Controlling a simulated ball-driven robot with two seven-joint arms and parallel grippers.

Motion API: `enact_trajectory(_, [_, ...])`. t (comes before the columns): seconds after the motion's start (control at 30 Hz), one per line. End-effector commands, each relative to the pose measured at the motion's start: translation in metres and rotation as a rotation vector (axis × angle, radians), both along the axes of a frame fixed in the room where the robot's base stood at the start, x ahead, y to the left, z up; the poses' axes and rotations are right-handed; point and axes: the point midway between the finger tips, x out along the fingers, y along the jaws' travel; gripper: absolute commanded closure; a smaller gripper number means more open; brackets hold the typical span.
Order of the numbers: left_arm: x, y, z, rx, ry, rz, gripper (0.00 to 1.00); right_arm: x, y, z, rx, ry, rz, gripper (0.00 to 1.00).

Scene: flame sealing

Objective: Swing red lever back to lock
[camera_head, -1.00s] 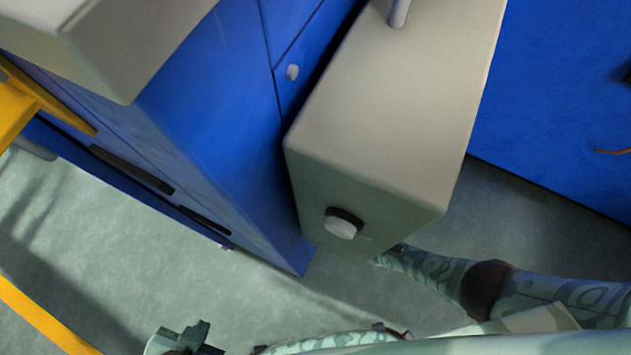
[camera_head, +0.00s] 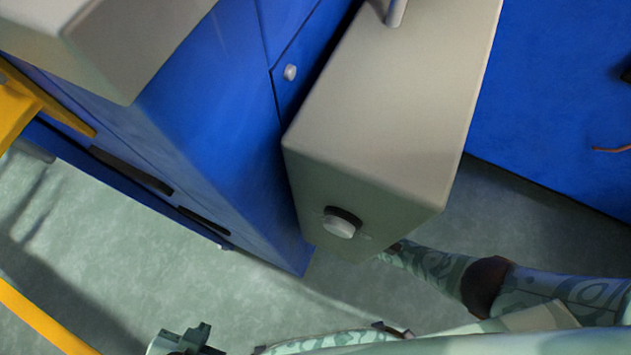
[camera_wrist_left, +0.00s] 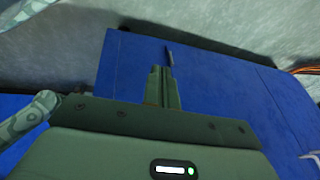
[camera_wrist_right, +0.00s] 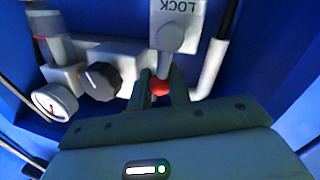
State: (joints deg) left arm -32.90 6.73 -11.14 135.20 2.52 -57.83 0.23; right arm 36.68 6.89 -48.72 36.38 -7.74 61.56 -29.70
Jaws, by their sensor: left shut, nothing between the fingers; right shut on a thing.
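The red lever's round red knob (camera_wrist_right: 160,86) shows in the right wrist view, below a grey pivot piece and a plate marked LOCK (camera_wrist_right: 177,8). My right gripper (camera_wrist_right: 161,76) is shut on the knob, one finger on each side of it. The fingers hide part of the lever, and its arm is hard to make out. My left gripper (camera_wrist_left: 167,66) is shut and empty in front of a blue panel in the left wrist view. It also shows at the bottom edge of the head view (camera_head: 188,338), away from the lever.
A pressure gauge (camera_wrist_right: 54,102), a black knob (camera_wrist_right: 101,81) and a grey pipe (camera_wrist_right: 210,68) sit close around my right gripper. In the head view, a grey box (camera_head: 390,110) juts out beside a blue cabinet (camera_head: 215,130). The floor at lower left is open.

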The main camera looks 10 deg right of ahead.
Motion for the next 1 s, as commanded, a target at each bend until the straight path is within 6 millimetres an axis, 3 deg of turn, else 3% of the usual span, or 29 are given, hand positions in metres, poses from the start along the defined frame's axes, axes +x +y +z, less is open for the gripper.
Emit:
enact_trajectory(0.03, [0.001, 0.0, 0.0, 0.0, -0.001, 0.0, 1.0, 0.0, -0.001, 0.0, -0.002, 0.001, -0.002, 1.0])
enact_trajectory(0.07, [0.001, 0.0, 0.0, 0.001, -0.003, 0.0, 1.0, 0.0, -0.001, 0.0, -0.002, 0.001, -0.002, 0.75])
enact_trajectory(0.1, [0.001, 0.001, 0.001, 0.001, -0.004, 0.0, 1.0, 0.0, -0.001, 0.0, -0.002, 0.001, -0.002, 0.73])
enact_trajectory(0.47, [0.004, 0.002, 0.005, 0.005, -0.014, -0.009, 1.0, -0.006, -0.006, 0.001, -0.002, -0.001, -0.001, 0.73])
enact_trajectory(0.63, [-0.002, 0.008, 0.006, 0.035, 0.01, -0.018, 1.0, -0.031, -0.028, 0.003, -0.004, -0.001, 0.0, 0.73])
enact_trajectory(1.0, [-0.026, 0.028, -0.011, 0.123, 0.115, -0.047, 1.0, -0.103, -0.09, 0.004, -0.004, 0.0, -0.001, 0.73])
